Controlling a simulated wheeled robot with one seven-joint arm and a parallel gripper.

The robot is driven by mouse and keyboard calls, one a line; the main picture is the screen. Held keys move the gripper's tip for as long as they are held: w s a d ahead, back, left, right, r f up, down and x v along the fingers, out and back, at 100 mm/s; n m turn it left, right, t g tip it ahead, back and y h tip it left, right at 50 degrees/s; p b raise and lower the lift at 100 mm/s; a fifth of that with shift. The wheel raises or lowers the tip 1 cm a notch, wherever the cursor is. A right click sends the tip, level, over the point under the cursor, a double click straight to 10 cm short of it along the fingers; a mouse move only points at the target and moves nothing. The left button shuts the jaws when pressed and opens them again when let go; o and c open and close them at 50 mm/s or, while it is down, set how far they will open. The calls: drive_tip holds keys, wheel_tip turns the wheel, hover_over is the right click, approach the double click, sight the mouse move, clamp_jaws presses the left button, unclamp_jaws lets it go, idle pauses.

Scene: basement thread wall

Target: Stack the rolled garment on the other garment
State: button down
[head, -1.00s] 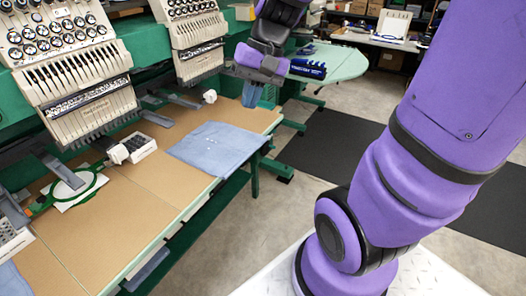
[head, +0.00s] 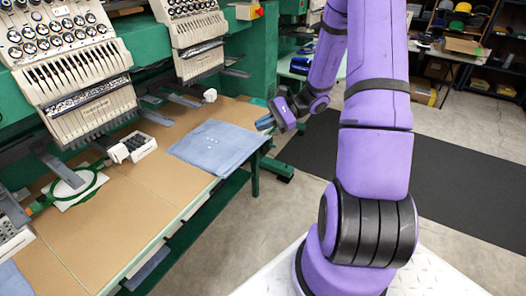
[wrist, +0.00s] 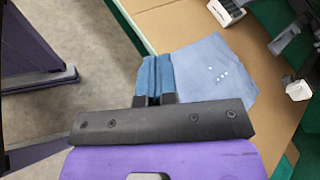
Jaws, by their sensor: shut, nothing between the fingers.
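A light blue folded garment (head: 215,146) lies flat on the tan worktable near its right end, with small white dots on top. It also shows in the wrist view (wrist: 214,66), just beyond and right of my fingers. In the wrist view my blue fingers (wrist: 156,76) are together and empty. I cannot make out a clearly rolled garment; a piece of blue cloth (head: 10,282) at the lower left corner is mostly cut off.
Embroidery machine heads (head: 75,75) overhang the table's back. A green hoop (head: 70,186) and a small white box (head: 136,147) stand on the tan worktable (head: 130,205). A blue item (head: 300,65) sits on the table behind. The floor to the right is open.

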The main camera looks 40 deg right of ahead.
drive_tip(key=d+f+m+t+h, duration=0.1)
drive_tip(key=d+f+m+t, duration=0.65)
drive_tip(key=f, duration=0.45)
drive_tip(key=m+t+h, duration=0.4)
drive_tip(key=m+h, duration=0.2)
drive_tip(key=m, duration=0.2)
approach(255, 147)
drive_tip(key=w+a+f, duration=0.1)
drive_tip(key=w, duration=0.6)
drive_tip(key=shift+f, duration=0.25)
drive_tip(key=shift+a, duration=0.1)
drive_tip(key=shift+x, duration=1.9)
